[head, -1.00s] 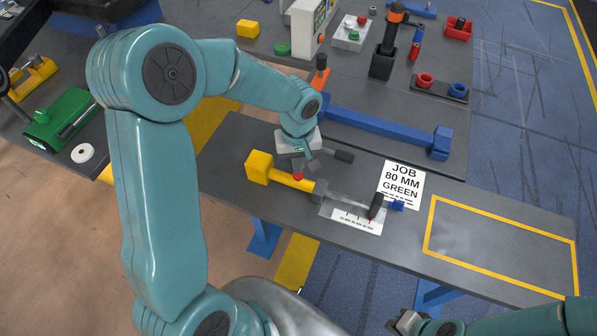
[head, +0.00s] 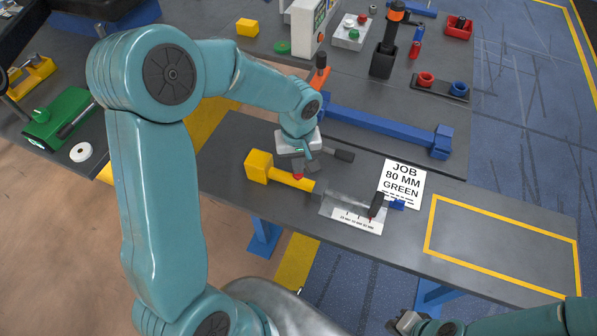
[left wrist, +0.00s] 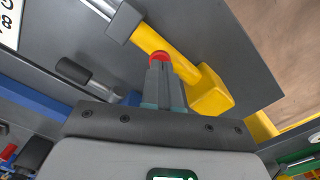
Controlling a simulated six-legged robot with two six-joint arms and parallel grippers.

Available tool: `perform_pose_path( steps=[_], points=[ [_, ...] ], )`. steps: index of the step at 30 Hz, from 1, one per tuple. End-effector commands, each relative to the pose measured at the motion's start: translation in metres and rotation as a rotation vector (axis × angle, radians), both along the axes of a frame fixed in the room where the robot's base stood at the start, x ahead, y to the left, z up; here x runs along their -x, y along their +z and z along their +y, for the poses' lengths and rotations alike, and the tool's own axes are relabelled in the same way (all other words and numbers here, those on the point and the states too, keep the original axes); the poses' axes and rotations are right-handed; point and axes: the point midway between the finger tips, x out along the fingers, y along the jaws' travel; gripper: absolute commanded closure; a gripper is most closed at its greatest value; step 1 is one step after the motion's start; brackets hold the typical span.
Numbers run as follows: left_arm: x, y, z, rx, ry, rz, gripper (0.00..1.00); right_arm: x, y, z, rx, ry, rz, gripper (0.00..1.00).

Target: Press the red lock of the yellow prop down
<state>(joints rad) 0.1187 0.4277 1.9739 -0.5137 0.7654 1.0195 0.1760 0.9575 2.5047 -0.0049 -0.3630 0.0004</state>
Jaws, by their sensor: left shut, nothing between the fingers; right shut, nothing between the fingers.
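The yellow prop (head: 258,167) lies on the grey bench, with a yellow block at its left end and a metal rod (head: 343,197) running to the right. Its red lock (head: 298,176) sits on the yellow bar, and it also shows in the left wrist view (left wrist: 160,56). My left gripper (head: 299,168) is shut and empty, right above the red lock. In the left wrist view its fingertips (left wrist: 160,64) overlap the lock's near edge; I cannot tell whether they touch. My right gripper (head: 405,321) is low at the right, away from the prop.
A white scale strip (head: 352,217) lies by the rod. A job card (head: 402,182) reads 80 MM GREEN. A dark-handled tool (head: 342,156) lies behind the gripper, and a blue bar (head: 385,130) further back. A yellow-outlined area (head: 500,245) at the right is empty.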

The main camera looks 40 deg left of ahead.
Motion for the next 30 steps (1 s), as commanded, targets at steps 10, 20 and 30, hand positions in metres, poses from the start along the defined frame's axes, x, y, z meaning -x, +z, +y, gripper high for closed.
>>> perform_pose_path(
  steps=[10,20,30],
  points=[
    [0.0,-0.01,0.0,0.0,0.0,0.0,1.0,0.0,-0.01,0.0,0.0,0.0,0.0,1.0],
    [0.0,-0.019,0.0,0.0,0.0,0.0,1.0,0.0,-0.018,0.0,0.0,0.0,0.0,1.0],
    [0.0,-0.024,0.0,0.0,0.0,0.0,1.0,0.0,-0.023,0.0,0.0,0.0,0.0,1.0]
  ],
)
